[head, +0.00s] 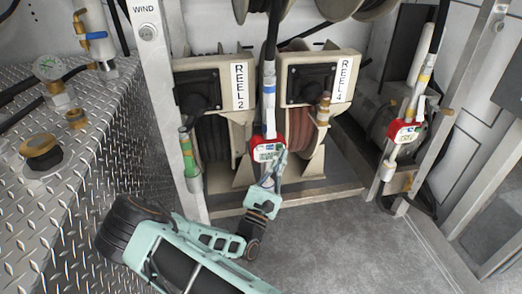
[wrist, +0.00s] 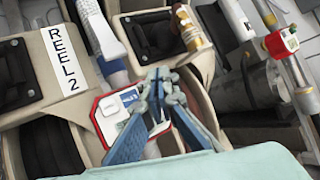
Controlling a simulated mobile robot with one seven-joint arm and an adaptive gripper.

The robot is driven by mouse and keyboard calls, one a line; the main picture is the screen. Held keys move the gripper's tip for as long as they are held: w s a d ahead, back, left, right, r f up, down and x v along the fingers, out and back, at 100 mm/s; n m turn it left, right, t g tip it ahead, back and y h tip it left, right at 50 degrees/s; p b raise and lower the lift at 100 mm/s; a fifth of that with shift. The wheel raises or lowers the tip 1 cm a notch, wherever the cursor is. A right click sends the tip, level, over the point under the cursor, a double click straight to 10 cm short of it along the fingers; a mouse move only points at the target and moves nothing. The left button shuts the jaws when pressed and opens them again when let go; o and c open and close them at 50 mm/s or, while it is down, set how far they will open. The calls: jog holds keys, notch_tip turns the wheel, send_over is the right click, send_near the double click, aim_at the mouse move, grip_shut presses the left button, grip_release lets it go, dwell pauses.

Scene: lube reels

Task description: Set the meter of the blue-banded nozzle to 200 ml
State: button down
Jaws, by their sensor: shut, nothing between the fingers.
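The blue-banded nozzle (head: 269,90) hangs upright between two reels; its blue band also shows in the wrist view (wrist: 113,67). Its red-framed meter (head: 266,148) has a pale face with a blue-and-white display, seen at an angle in the wrist view (wrist: 106,104). The reading is too small to tell. My gripper (head: 281,153) is shut and empty. In the wrist view its fingertips (wrist: 157,82) are together in front of the meter's right side and hide part of its face. I cannot tell whether they touch it.
A second nozzle with a yellow band (head: 424,78) and red meter (head: 403,131) hangs at the right; that meter also shows in the wrist view (wrist: 282,42). Reel 2 (head: 240,86) and reel 4 (head: 343,80) flank the blue-banded nozzle. A diamond-plate counter (head: 75,215) lies left. The floor (head: 370,245) is clear.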

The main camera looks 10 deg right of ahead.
jog(key=shift+w, duration=0.15)
jog(key=shift+w, duration=0.3)
jog(key=shift+w, duration=0.65)
dwell(0.8)
jog(key=shift+s+p, duration=0.1)
jog(key=shift+p, duration=0.2)
jog(key=shift+s+p, duration=0.45)
jog(key=shift+s, duration=0.55)
jog(key=shift+s, duration=0.1)
jog(key=shift+w+p, duration=0.2)
jog(key=shift+p, duration=0.1)
jog(key=shift+w+d, duration=0.1)
jog(key=shift+w, duration=0.15)
